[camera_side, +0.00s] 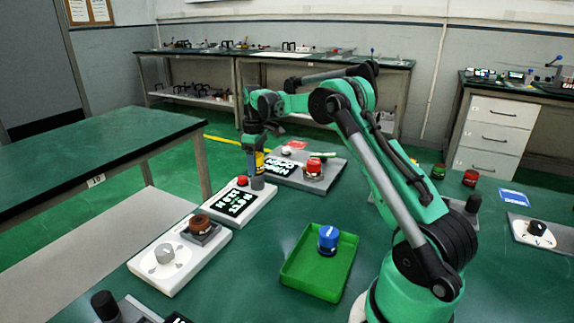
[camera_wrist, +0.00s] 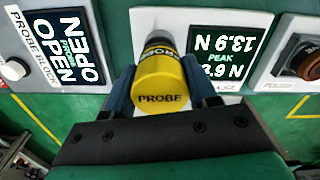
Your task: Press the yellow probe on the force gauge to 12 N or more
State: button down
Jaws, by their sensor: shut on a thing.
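The yellow probe (camera_wrist: 160,85) is upright between the fingers of my gripper (camera_wrist: 162,92), which is shut on its sides. In the side view the probe (camera_side: 259,160) stands at the back right end of the white force gauge (camera_side: 262,199), its lower end seemingly on the gauge. The gauge (camera_wrist: 200,17) also shows in the wrist view. Its display (camera_wrist: 225,55) reads 13.9 N, with PEAK 13.9 N below. The exact contact under the probe is hidden in the wrist view.
A grey probe block (camera_side: 326,180) with an OPEN display and a red-topped part stands behind the gauge. A white box with a grey dial (camera_side: 172,255) and brown part is in front. A green tray (camera_side: 302,281) holds a blue part (camera_side: 328,239). Bare table lies between.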

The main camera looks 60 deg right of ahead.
jog(key=shift+r, duration=2.25)
jog(key=s+a+r, duration=0.2)
jog(key=a, duration=0.6)
jog(key=s+a+r+m, duration=0.1)
jog(key=a+r, duration=0.1)
jog(key=a, duration=0.5)
jog(key=s+a+r+m, duration=0.1)
jog(key=s+a+r, duration=0.1)
jog(key=a, duration=0.6)
jog(key=shift+s+a, duration=0.3)
jog(key=shift+s, duration=0.05)
